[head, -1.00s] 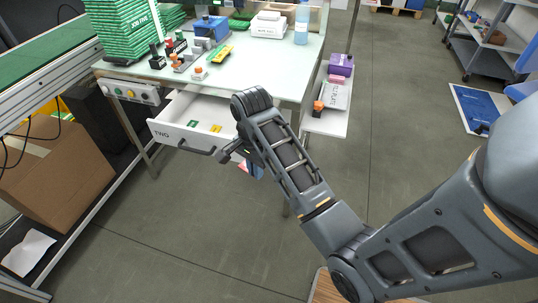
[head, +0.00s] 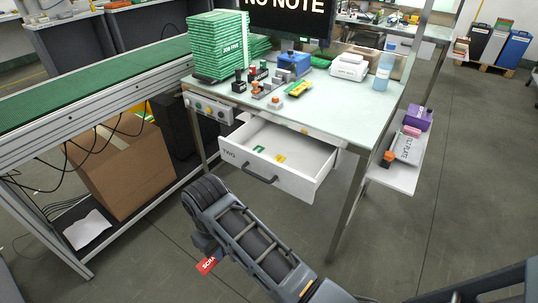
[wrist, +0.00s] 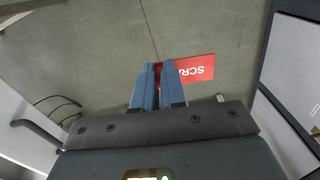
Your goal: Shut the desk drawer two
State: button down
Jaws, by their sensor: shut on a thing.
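The white drawer (head: 294,183) marked TWO stands pulled out below the desk top, its dark bar handle (head: 260,174) on the front. A green piece and a yellow piece lie inside it. My gripper (wrist: 158,88) is shut on a red card (wrist: 196,69) with white lettering, partly readable as "SCRA". In the head view the card (head: 207,266) shows below my wrist, in front of and lower left of the drawer, apart from it; the fingers are hidden there. In the wrist view a white panel with a dark handle (wrist: 37,133), probably the drawer front, is at the left edge.
The desk (head: 335,107) carries green boxes (head: 216,45), a blue device and a bottle (head: 385,65). A side shelf (head: 397,175) is at its right. A conveyor (head: 95,68) and a cardboard box (head: 124,167) stand left. Floor in front of the drawer is open.

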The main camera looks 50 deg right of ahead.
aim_at(308, 160)
jog(key=i+j+z, duration=0.8)
jog(key=i+j, duration=0.15)
